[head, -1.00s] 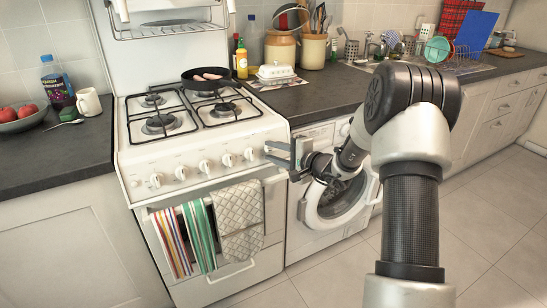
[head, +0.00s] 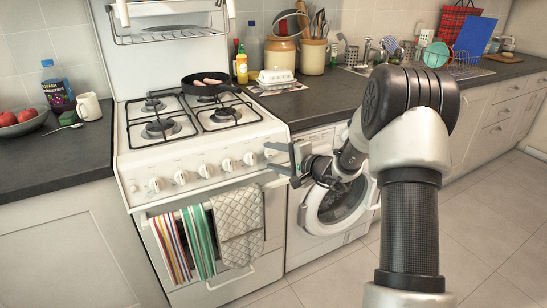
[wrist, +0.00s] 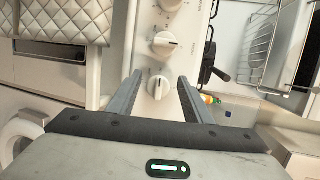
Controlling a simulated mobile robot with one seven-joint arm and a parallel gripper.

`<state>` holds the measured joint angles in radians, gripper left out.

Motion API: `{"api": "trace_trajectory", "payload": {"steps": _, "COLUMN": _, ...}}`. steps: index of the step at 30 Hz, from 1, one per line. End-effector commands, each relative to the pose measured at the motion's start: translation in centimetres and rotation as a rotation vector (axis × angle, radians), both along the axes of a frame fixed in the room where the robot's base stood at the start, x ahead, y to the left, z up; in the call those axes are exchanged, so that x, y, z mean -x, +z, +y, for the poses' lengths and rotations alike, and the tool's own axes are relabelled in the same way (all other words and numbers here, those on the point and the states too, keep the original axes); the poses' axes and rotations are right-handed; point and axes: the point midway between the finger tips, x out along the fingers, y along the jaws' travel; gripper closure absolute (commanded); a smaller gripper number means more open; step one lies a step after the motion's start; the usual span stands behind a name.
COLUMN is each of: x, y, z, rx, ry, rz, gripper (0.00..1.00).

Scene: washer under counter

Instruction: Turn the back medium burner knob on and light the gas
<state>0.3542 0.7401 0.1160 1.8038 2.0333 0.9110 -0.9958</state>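The white gas stove (head: 140,165) has a row of several white knobs (head: 204,171) along its front panel. My gripper (head: 270,157) is at the right end of that row, its fingers pointing left. In the wrist view my gripper (wrist: 158,88) is open, and an end knob (wrist: 159,88) shows between the fingers, without clear contact. A neighbouring knob (wrist: 166,43) is just beyond. The back left burner (head: 153,104) is bare, and a black frying pan (head: 205,86) covers the back right one. No flame shows. Which knob serves the back medium burner cannot be read.
Striped towels (head: 170,245) and a quilted oven mitt (head: 238,228) hang on the oven rail below the knobs. A washer (head: 335,205) stands under the counter to the right. The counter holds a butter dish (head: 277,77) and bottles. The floor in front is clear.

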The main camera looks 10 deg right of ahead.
Motion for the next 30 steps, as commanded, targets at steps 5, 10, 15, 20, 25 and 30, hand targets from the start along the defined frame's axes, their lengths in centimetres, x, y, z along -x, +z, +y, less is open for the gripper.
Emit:
{"api": "trace_trajectory", "payload": {"steps": 5, "x": 0.0, "y": 0.0, "z": 0.0, "rx": 0.0, "ry": 0.001, "rz": 0.0, "gripper": 0.54}}
{"api": "trace_trajectory", "payload": {"steps": 10, "x": 0.7, "y": 0.3, "z": -0.5, "rx": -0.001, "ry": 0.0, "rz": 0.001, "gripper": 0.54}}
{"api": "trace_trajectory", "payload": {"steps": 15, "x": 3.1, "y": 1.2, "z": -2.2, "rx": 0.001, "ry": -0.003, "rz": 0.001, "gripper": 0.54}}
{"api": "trace_trajectory", "payload": {"steps": 20, "x": 6.4, "y": 2.2, "z": -4.4, "rx": 0.001, "ry": -0.004, "rz": 0.001, "gripper": 0.54}}
{"api": "trace_trajectory", "payload": {"steps": 25, "x": 9.7, "y": 3.2, "z": -6.5, "rx": 0.0, "ry": -0.003, "rz": 0.0, "gripper": 0.54}}
{"api": "trace_trajectory", "payload": {"steps": 30, "x": 12.3, "y": 3.9, "z": -8.2, "rx": 0.0, "ry": -0.003, "rz": 0.0, "gripper": 0.54}}
